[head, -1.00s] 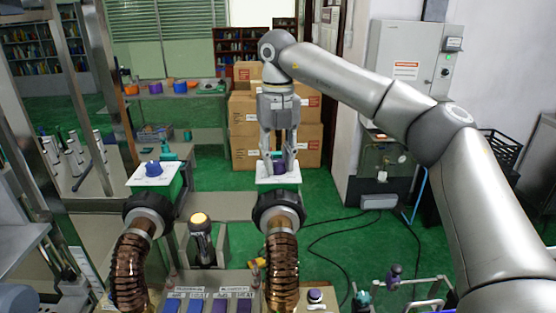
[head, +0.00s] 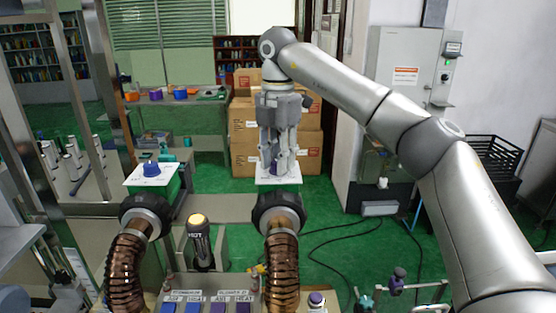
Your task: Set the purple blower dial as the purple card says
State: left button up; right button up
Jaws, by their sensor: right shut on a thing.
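The purple blower dial (head: 276,167) sits on a white plate (head: 290,181) above the right-hand blower. My right gripper (head: 277,166) reaches down from above with its fingers around this dial, shut on it. The fingers hide most of the dial, so its pointer cannot be read. A blue dial (head: 152,169) stands on another white plate (head: 139,177) above the left-hand blower. My left gripper is not in view.
Two brown ribbed hoses (head: 283,265) with black collars rise in front of the dials. A dark handle with a lit top (head: 199,232) stands between them. Cardboard boxes (head: 240,150) are stacked behind. Green floor is open at the right, with black cables.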

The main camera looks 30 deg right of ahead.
jog(key=shift+r+m+b, duration=0.1)
jog(key=shift+m+b, duration=0.2)
jog(key=shift+m, duration=1.3)
jog(key=o, duration=1)
jog(key=shift+r, duration=5.95)
jog(key=shift+f, duration=0.1)
